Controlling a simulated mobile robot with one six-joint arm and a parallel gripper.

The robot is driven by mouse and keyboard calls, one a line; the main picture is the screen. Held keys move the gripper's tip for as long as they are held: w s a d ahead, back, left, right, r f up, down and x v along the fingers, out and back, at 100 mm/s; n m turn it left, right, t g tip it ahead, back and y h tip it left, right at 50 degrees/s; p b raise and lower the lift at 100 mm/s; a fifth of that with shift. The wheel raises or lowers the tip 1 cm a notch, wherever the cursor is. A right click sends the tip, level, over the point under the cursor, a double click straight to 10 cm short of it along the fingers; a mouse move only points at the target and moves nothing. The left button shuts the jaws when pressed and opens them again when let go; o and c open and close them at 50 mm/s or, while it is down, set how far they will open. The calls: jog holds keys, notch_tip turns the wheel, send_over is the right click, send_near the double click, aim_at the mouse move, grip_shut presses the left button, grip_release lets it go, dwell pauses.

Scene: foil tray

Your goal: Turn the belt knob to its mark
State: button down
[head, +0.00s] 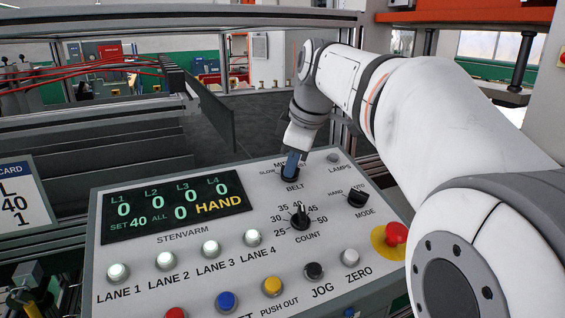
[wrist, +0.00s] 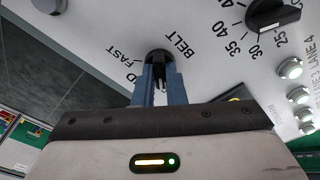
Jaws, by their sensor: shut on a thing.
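The belt knob (wrist: 158,54) is a small black round knob on the sloped grey control panel (head: 130,233). My gripper (head: 291,167) reaches down to it from above, and its blue fingers stand one on each side of the knob. In the wrist view my gripper (wrist: 160,70) is shut on the knob, with the fingers covering part of it. The word BELT is printed beside it, and FAST and part of another label show around it. SLOW shows in the head view. I cannot tell where the knob's pointer stands.
The count knob (head: 300,216), the mode knob (head: 357,198) and a red mushroom button (head: 396,233) sit nearby. The display (head: 172,209) reads HAND and SET 40. Lit lane buttons (head: 210,249) line the panel. A partly cut-off card (head: 22,205) stands at left.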

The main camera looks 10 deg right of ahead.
jog(key=c, duration=1.5)
grip_release()
jog(key=v, duration=0.7)
jog(key=shift+s+r, duration=0.15)
jog(key=shift+r, duration=0.25)
